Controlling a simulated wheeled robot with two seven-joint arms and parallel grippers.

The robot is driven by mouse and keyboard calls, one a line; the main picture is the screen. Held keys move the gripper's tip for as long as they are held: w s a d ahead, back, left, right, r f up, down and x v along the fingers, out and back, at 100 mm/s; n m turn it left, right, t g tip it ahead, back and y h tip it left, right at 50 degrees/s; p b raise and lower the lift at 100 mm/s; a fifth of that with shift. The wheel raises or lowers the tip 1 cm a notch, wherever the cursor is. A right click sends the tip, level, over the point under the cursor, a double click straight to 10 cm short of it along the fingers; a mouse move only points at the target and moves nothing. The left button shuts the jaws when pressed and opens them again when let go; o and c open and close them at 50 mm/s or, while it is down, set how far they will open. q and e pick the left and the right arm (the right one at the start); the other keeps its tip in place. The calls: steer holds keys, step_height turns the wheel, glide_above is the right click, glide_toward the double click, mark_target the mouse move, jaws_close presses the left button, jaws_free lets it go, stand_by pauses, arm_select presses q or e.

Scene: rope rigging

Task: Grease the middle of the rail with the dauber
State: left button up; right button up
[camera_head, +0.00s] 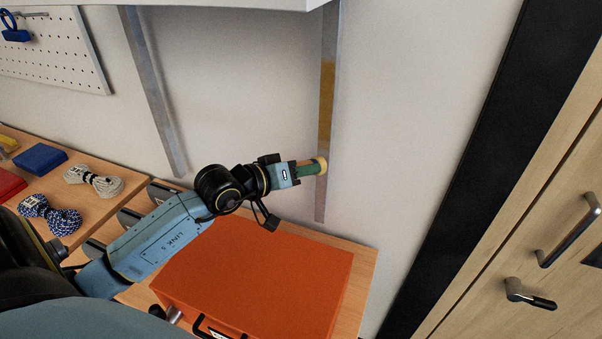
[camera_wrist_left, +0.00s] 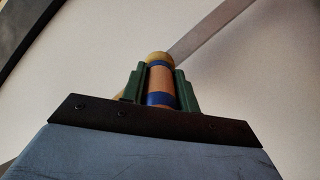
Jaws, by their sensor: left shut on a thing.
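My left gripper (camera_head: 306,168) is shut on the dauber, a short stick with a pale yellow head (camera_head: 321,165). In the left wrist view, the dauber (camera_wrist_left: 160,85), with orange and blue bands, stands between the green fingers. A grey metal rail (camera_head: 325,45) runs down the wall. A yellow-brown smear marks its upper-middle stretch. The dauber's head is at the rail's lower part, below the main smear; I cannot tell whether it touches. The rail also shows in the left wrist view (camera_wrist_left: 212,28), behind the head. My right gripper is out of view.
A second grey rail (camera_head: 153,95) is further left. An orange case (camera_head: 260,280) sits on the wooden bench below my arm. Rope coils (camera_head: 93,181) and a blue box (camera_head: 40,158) lie left. A wooden cabinet (camera_head: 520,255) with handles stands right. A white shelf edge (camera_head: 240,4) is above.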

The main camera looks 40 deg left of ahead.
arm_select(q)
steer(key=shift+w+a+b, duration=0.1)
steer(key=shift+w+b, duration=0.2)
steer(key=shift+w, duration=0.05)
stand_by(0.5)
steer(key=shift+s+r+p, duration=0.1)
steer(key=shift+r+p, duration=0.5)
steer(key=shift+r, duration=0.85)
steer(key=shift+r+p, duration=0.5)
steer(key=shift+r, duration=2.55)
step_height(320, 180, down, 2)
steer(key=b, duration=0.3)
steer(key=shift+f+b, duration=0.25)
steer(key=shift+b, duration=0.05)
step_height(320, 180, down, 7)
steer(key=b, duration=1)
steer(key=shift+r+b, duration=0.15)
steer(key=shift+b, duration=0.2)
steer(key=shift+r+p, duration=0.3)
steer(key=shift+r, duration=4.3)
step_height(320, 180, down, 6)
steer(key=b, duration=0.8)
steer(key=shift+f, duration=0.1)
